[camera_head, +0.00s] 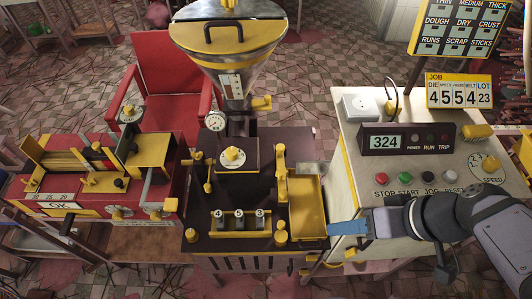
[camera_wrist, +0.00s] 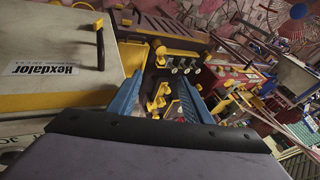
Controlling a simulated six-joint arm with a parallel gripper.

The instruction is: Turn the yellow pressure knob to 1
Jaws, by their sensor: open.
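A yellow knob (camera_head: 233,155) on a pale dial tops the dark box in the middle of the brown machine (camera_head: 225,190) in the head view. Its label and setting are too small to read, so I cannot confirm it is the pressure knob. A round gauge (camera_head: 216,121) sits behind it. My gripper (camera_head: 332,228) has blue fingers and is by the yellow tray at the machine's right edge, well right of the knob. In the wrist view my gripper (camera_wrist: 162,76) is open, with nothing held between the fingers; yellow machine parts show beyond them.
A white control panel (camera_head: 425,210) with several buttons, a 324 display and a speed knob (camera_head: 490,163) stands right. A yellow tray (camera_head: 307,205) and small levers lie between my gripper and the knob. A metal hopper (camera_head: 228,40) rises behind; a red machine (camera_head: 90,180) stands left.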

